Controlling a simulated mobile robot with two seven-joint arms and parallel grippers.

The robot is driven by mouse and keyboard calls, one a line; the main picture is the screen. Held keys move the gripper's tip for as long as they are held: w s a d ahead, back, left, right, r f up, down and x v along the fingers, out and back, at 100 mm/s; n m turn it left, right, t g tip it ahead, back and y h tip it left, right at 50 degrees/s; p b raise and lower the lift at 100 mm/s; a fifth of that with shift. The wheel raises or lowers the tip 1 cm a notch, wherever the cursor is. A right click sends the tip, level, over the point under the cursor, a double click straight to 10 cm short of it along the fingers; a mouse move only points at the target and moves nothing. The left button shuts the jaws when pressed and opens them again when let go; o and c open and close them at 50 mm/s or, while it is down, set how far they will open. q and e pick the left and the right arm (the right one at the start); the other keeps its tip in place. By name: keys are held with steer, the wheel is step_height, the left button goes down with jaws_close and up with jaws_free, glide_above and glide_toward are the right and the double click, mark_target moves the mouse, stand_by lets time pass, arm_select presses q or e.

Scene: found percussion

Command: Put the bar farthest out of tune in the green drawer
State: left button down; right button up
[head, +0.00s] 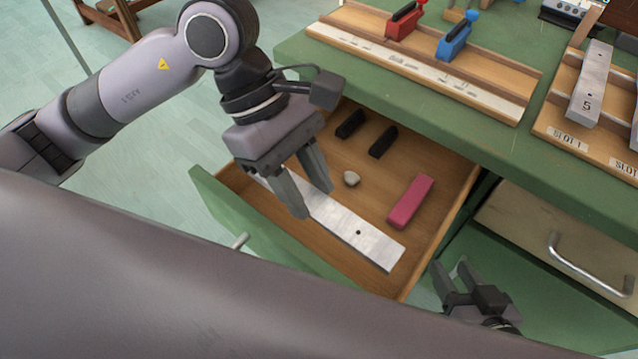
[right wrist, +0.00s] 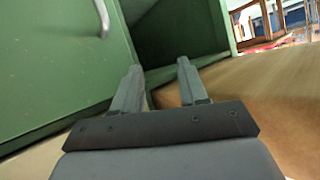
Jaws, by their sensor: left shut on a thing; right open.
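The green drawer (head: 215,205) is pulled out under the green bench. A pale metal bar (head: 345,225) with a small dark hole near its right end lies low in the drawer, long and slanting. My left gripper (head: 308,195) reaches down into the drawer and is shut on this bar towards its left part; the fingers hide some of it. Another metal bar (head: 590,85), marked 5, rests on the slotted wooden rack (head: 551,123) on the bench. My right gripper (head: 455,272) is open and empty outside the drawer, and shows in the right wrist view (right wrist: 159,72).
A wooden board (head: 480,82) with a red and a blue clamp-like piece stands on the bench. A handled drawer front (head: 540,225) is at right.

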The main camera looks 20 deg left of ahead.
arm_select(q)
steer(key=shift+w+f+b, duration=0.15)
steer(key=shift+f+b, duration=0.2)
steer(key=shift+f, duration=0.2)
steer(key=shift+w+f+b, duration=0.15)
steer(key=shift+f+b, duration=0.15)
steer(key=shift+f, duration=0.25)
steer(key=shift+w, duration=0.15)
arm_select(e)
steer(key=shift+w+a+f, duration=0.4)
steer(key=shift+w+f, duration=0.1)
steer(key=shift+w, duration=0.05)
arm_select(q)
steer(key=shift+f+b, duration=0.15)
steer(key=shift+b, duration=0.35)
step_height(320, 180, down, 4)
steer(key=b, duration=0.4)
steer(key=shift+f+b, duration=0.3)
steer(key=shift+b, duration=0.15)
steer(key=shift+f+b, duration=0.6)
steer(key=shift+b, duration=0.1)
arm_select(e)
steer(key=shift+w+a+f+n+t+y, duration=0.3)
steer(key=shift+a+f+t+y, duration=0.35)
steer(key=shift+y, duration=0.25)
